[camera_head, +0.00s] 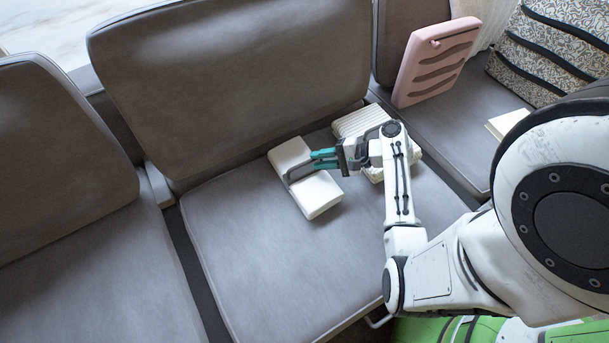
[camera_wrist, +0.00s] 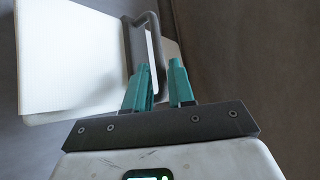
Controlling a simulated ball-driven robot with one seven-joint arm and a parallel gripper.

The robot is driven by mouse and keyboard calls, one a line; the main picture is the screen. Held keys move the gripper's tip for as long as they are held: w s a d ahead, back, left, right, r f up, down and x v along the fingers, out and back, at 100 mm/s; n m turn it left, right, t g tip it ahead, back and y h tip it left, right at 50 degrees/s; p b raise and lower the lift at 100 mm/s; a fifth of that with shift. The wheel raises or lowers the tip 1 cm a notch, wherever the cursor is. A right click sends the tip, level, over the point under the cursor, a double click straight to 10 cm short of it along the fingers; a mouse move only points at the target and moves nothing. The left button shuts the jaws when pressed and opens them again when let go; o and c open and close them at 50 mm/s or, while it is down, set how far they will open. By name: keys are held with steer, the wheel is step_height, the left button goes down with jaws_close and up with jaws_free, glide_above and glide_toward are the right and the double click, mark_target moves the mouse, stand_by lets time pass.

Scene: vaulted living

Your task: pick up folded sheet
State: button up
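A white, folded-looking block (camera_head: 318,196), which I take to be the folded sheet, lies on the middle grey seat cushion. A grey handle-like loop (camera_head: 298,172) crosses its top. The white block also shows in the wrist view (camera_wrist: 68,55), finely ribbed, with the grey loop (camera_wrist: 153,30) at its right side. My gripper (camera_head: 322,160) is right at the block from the right side. In the wrist view its two teal fingers (camera_wrist: 160,88) stand apart, with part of the loop between them. I cannot tell whether they touch it.
A ribbed white pad (camera_head: 362,122) lies just behind my gripper, partly hidden by my arm. A pink slatted board (camera_head: 437,62) leans on the right seat, near a patterned cushion (camera_head: 550,45). A backrest (camera_head: 230,80) rises behind the block. The front cushion is clear.

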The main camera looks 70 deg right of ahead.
mark_target(312, 161)
steer(key=shift+b+x, duration=0.35)
steer(key=shift+x, duration=1.55)
steer(key=shift+c, duration=0.3)
jaws_close()
